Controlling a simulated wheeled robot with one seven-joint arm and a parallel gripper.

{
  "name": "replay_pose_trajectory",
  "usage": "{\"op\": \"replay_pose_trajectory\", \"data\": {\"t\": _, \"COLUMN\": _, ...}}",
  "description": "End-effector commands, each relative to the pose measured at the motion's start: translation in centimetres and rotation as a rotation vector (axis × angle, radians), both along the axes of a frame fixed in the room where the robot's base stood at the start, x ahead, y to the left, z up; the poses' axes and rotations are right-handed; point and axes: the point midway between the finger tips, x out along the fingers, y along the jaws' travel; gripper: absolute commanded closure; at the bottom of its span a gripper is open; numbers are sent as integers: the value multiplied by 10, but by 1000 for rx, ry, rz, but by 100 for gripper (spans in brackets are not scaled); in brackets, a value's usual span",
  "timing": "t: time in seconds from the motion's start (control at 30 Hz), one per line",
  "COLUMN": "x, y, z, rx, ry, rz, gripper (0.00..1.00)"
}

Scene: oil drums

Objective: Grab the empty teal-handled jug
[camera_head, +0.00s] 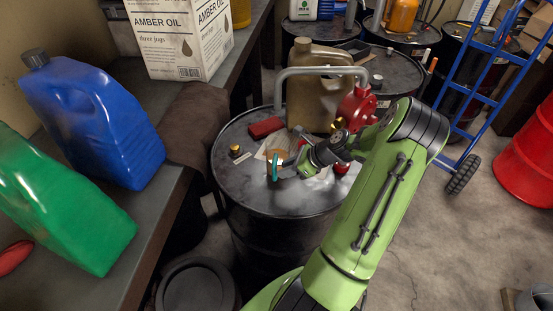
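A small upright teal handle (275,167) shows on top of the black drum (245,190), just left of my gripper (289,171). An orange-brown patch lies directly behind the handle, and I cannot make out the jug's body clearly. My arm comes in from the lower right, and my gripper is low over the drum top, close beside the handle. The fingers are small and partly hidden by my wrist. I cannot tell whether they touch the handle or whether they are open.
A bench at left bears blue (95,120) and green (62,205) jugs. A blue hand truck (480,85) stands right.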

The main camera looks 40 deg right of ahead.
Motion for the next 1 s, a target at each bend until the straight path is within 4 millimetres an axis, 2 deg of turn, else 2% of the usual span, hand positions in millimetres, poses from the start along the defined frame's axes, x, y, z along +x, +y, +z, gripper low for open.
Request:
{"op": "replay_pose_trajectory", "data": {"t": 0.17, "x": 11, "y": 5, "z": -11, "rx": -1, "ry": 0, "rz": 2, "gripper": 70}}
{"op": "replay_pose_trajectory", "data": {"t": 0.4, "x": 40, "y": 19, "z": -39, "rx": 1, "ry": 2, "rz": 3, "gripper": 70}}
{"op": "replay_pose_trajectory", "data": {"t": 0.6, "x": 41, "y": 18, "z": -40, "rx": -2, "ry": 1, "rz": 0, "gripper": 70}}
{"op": "replay_pose_trajectory", "data": {"t": 0.67, "x": 41, "y": 18, "z": -40, "rx": -2, "ry": 1, "rz": 0, "gripper": 78}}
{"op": "replay_pose_trajectory", "data": {"t": 0.8, "x": 41, "y": 18, "z": -40, "rx": -2, "ry": 1, "rz": 0, "gripper": 99}}
{"op": "replay_pose_trajectory", "data": {"t": 1.0, "x": 41, "y": 18, "z": -40, "rx": -2, "ry": 1, "rz": 0, "gripper": 100}}
